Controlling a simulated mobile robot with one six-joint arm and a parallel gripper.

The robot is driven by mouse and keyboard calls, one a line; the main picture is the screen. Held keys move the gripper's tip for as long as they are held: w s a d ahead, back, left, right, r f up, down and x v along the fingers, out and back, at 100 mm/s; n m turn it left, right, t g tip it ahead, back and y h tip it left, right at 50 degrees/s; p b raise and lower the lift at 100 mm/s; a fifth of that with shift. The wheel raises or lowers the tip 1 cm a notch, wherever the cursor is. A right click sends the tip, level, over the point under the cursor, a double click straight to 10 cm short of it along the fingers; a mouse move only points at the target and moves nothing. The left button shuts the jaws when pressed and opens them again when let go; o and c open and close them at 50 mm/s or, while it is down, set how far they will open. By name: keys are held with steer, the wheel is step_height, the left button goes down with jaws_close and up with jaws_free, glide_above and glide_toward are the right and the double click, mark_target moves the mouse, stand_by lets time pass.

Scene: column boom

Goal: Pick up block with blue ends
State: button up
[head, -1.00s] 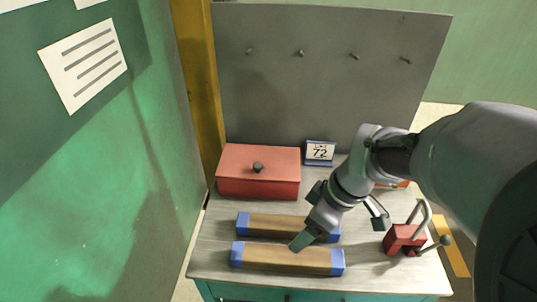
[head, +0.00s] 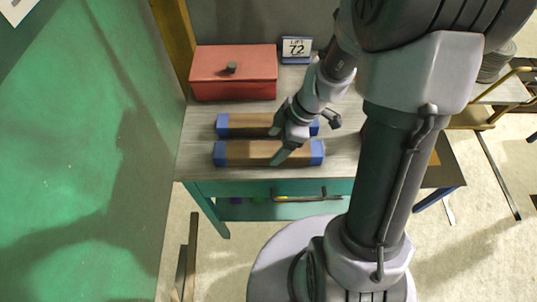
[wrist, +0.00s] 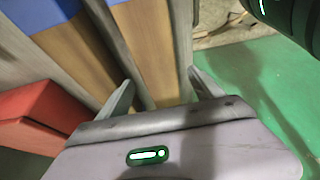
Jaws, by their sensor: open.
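Two wooden blocks with blue ends lie side by side on the table, a front block (head: 245,153) and a rear block (head: 245,124). My gripper (head: 280,142) is open and empty at the front block, right of its middle. In the wrist view, the front block (wrist: 155,45) runs between my two spread fingers (wrist: 163,92), with one finger on each side. The rear block (wrist: 72,45) lies left of it, beyond a narrow gap. I cannot tell how far the fingers reach down beside the block. My gripper hides part of both blocks.
A red box (head: 235,80) with a dark knob stands behind the blocks. A small sign reading 72 (head: 296,48) stands to its right. A green wall (head: 80,170) is close on the left. The table's front edge lies just before the front block.

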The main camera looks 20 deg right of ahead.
mark_target(269, 149)
steer(key=x, duration=0.2)
steer(key=b+x, duration=0.1)
steer(key=x, duration=0.1)
steer(key=shift+w+a+r, duration=0.1)
steer(key=shift+a, duration=0.2)
steer(key=shift+r, duration=0.1)
jaws_close()
steer(key=shift+r, duration=0.15)
